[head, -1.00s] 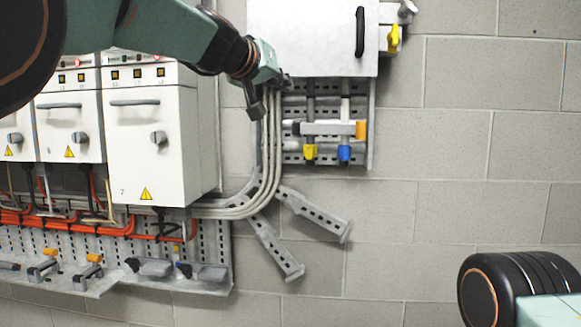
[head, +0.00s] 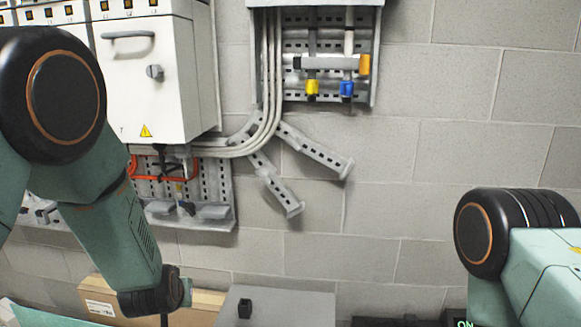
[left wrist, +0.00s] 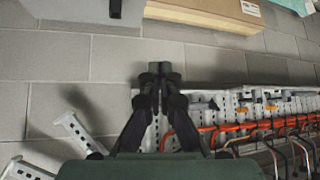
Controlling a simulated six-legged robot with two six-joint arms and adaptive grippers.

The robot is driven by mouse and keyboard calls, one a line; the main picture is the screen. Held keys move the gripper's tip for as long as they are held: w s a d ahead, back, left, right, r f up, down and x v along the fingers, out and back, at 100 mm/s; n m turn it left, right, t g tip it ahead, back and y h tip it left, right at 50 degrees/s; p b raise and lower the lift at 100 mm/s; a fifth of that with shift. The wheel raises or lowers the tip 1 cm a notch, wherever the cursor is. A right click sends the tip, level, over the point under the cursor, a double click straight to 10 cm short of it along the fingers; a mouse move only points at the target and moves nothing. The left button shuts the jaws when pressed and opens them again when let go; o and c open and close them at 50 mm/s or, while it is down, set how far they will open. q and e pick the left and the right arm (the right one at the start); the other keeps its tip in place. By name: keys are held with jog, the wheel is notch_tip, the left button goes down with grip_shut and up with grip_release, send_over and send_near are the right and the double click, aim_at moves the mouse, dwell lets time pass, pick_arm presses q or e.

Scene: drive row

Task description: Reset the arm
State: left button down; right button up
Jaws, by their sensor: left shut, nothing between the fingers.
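My left arm comes in from the left in the head view and bends down, its wrist low over a cardboard box (head: 205,300). The left gripper (left wrist: 161,72) shows in the left wrist view with its dark fingers together and nothing between them. In the head view the fingers are mostly hidden at the bottom edge. My right arm shows at the right edge of the head view, but its gripper is out of frame.
White drive cabinets (head: 150,75) with orange cables hang on the grey block wall (head: 410,150). A perforated panel (head: 325,75) carries yellow and blue valve-like handles. Angled brackets (head: 315,150) stick out below it. A grey box (head: 280,308) stands beside the cardboard box.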

pick_arm(q)
jog(key=s+f+g, duration=0.3)
jog(key=s+f, duration=0.3)
jog(key=s, duration=0.7)
jog(key=s+f+m+g+h+b, duration=0.1)
jog(key=s+f, duration=0.5)
jog(key=s, duration=0.7)
jog(key=s+f+g, duration=0.4)
jog(key=s+f, duration=0.3)
jog(key=s, duration=0.6)
jog(key=shift+s+d+g+h, duration=0.15)
jog(key=shift+d+g+h, duration=0.15)
jog(key=shift+h, duration=0.1)
